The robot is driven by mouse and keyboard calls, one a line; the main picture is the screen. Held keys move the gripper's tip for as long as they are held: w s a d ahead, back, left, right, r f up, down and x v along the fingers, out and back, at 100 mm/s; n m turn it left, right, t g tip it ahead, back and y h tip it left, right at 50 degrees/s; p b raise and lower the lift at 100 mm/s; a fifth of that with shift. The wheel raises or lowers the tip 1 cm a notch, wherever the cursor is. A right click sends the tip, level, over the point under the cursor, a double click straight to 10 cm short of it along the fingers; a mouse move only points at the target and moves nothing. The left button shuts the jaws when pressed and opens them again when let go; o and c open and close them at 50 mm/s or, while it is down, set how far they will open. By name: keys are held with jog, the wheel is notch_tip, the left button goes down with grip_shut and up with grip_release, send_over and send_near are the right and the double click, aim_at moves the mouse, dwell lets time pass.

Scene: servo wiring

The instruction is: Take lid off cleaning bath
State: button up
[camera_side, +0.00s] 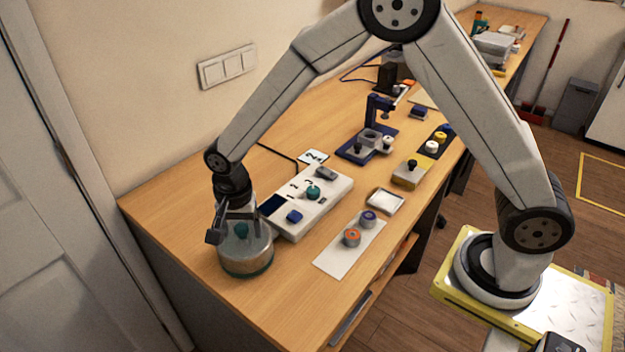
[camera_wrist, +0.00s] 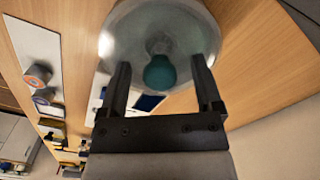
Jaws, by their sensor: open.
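The cleaning bath (camera_side: 247,262) is a round, greyish tub with a dark green base rim near the left end of the bench. Its pale, see-through lid (camera_wrist: 127,38) is on top and carries a teal knob (camera_wrist: 160,73). The knob also shows in the side view (camera_side: 241,230). My gripper (camera_wrist: 158,72) is open, pointing down over the lid. In the wrist view its two dark fingers stand on either side of the knob, apart from it. I cannot tell how far the fingertips are above the lid.
A white control box (camera_side: 307,201) with coloured knobs stands close to the right of the bath. A white mat (camera_side: 335,262) with orange and purple round parts lies further right. A small square tray (camera_side: 385,201) and a blue fixture (camera_side: 355,152) stand behind. The bench's front left corner is clear.

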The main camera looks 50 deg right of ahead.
grip_shut()
dwell(0.3)
jog(key=shift+r, duration=0.1)
jog(key=shift+r, duration=0.75)
jog(key=s+d+r, duration=0.3)
jog(key=s+r, duration=0.8)
jog(key=s, duration=0.2)
jog(key=shift+s+d+r, duration=0.15)
jog(key=shift+s+d, duration=0.1)
jog(key=shift+d, duration=0.15)
